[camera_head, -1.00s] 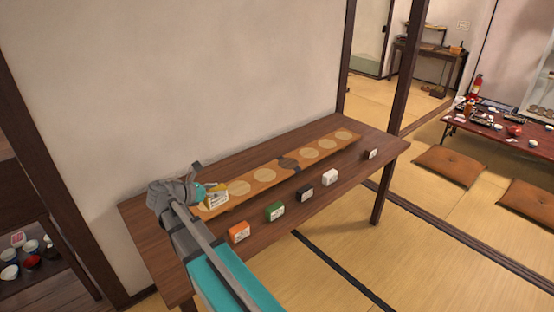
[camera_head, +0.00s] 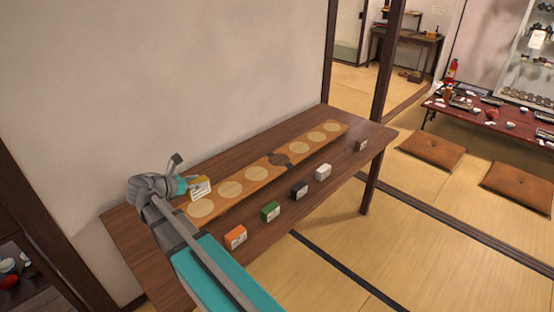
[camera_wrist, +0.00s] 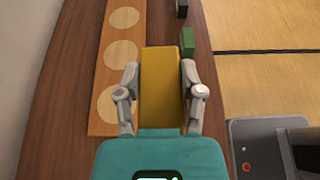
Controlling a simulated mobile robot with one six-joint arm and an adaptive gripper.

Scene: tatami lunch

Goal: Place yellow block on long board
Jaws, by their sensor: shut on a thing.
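My gripper (camera_head: 184,186) is shut on the yellow block (camera_head: 200,188), which has a white label on the side facing the head camera. In the wrist view the yellow block (camera_wrist: 160,85) sits between the two fingers of my gripper (camera_wrist: 160,95). The block appears above the board's near left end in the head view. In the wrist view it covers part of the board's (camera_wrist: 107,78) right edge. I cannot tell the gap beneath it.
A wall rises behind the table. Floor cushions lie at right.

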